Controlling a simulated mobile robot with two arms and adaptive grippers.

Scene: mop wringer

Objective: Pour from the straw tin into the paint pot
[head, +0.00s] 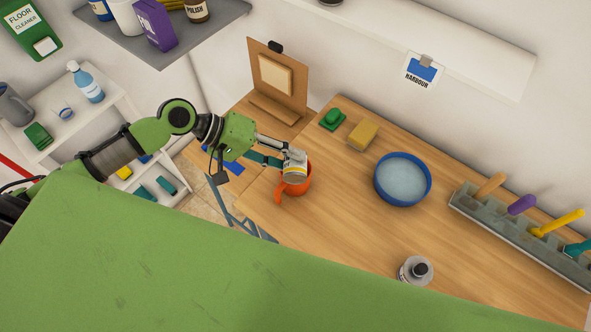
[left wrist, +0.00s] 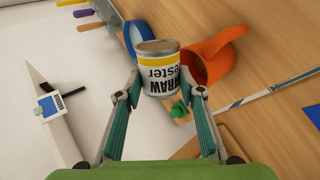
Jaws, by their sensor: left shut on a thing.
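The straw tin (head: 294,161), with a white label and yellow band, is held in my left gripper (head: 284,157). In the left wrist view, the tin (left wrist: 160,75) sits between the two teal fingers of the gripper (left wrist: 158,95), its label upside down. The orange paint pot (head: 298,183), with its handle to the lower left, stands on the bench. The tin is tilted well over relative to the pot, at the pot's rim. The pot (left wrist: 222,52) shows right beside the tin in the wrist view. No stream is visible. My right gripper is not in view.
A grey rack (head: 475,208) of handled tools is at right. An easel-like board (head: 290,105) stands behind.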

